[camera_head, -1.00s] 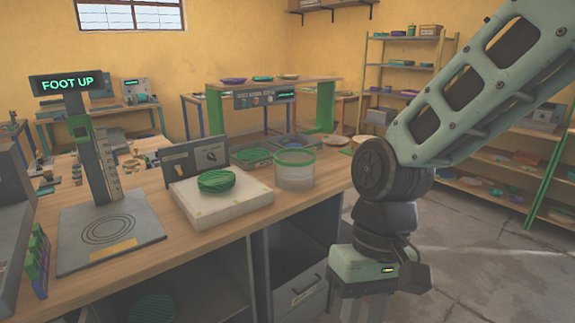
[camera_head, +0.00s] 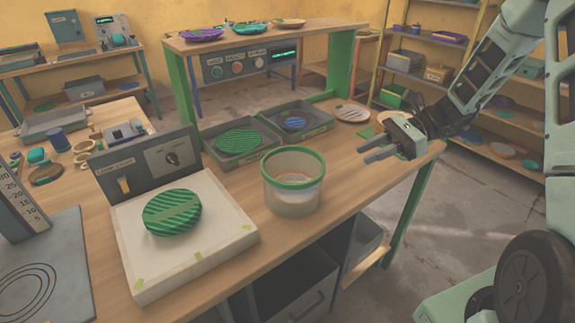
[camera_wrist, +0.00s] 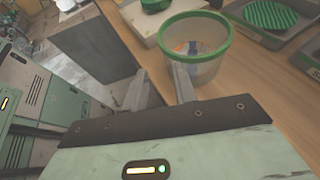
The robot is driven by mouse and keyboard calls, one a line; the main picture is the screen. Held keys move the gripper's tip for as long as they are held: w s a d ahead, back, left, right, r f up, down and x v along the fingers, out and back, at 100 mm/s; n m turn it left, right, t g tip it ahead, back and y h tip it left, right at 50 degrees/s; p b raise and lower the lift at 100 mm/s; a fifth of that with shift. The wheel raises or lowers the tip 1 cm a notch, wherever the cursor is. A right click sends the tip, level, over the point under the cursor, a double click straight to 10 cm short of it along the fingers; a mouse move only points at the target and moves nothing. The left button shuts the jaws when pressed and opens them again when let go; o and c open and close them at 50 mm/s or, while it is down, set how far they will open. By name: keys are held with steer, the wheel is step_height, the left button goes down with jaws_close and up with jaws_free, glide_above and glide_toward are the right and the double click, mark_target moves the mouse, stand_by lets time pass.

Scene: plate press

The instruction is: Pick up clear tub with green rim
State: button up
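The clear tub with a green rim (camera_head: 293,182) stands upright on the wooden workbench, right of the white scale plate. It also shows in the wrist view (camera_wrist: 197,48), just beyond my fingertips. My gripper (camera_head: 368,156) is to the right of the tub in the head view, apart from it, with its fingers pointing left toward it. In the wrist view my two fingers (camera_wrist: 162,82) are spread with nothing between them. Something blurred shows through the tub's wall; I cannot tell whether it is inside.
A green striped plate (camera_head: 171,212) lies on the white scale (camera_head: 235,243) left of the tub. Two grey trays (camera_head: 305,133) with plates sit behind it. A raised shelf with green legs (camera_head: 343,62) stands at the back. The bench's front edge is close to the tub.

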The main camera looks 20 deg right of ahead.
steer(key=shift+w+p+x, duration=0.2)
steer(key=shift+p+x, duration=2.2)
steer(key=shift+x, duration=6.05)
steer(key=shift+d, duration=0.1)
jaws_close()
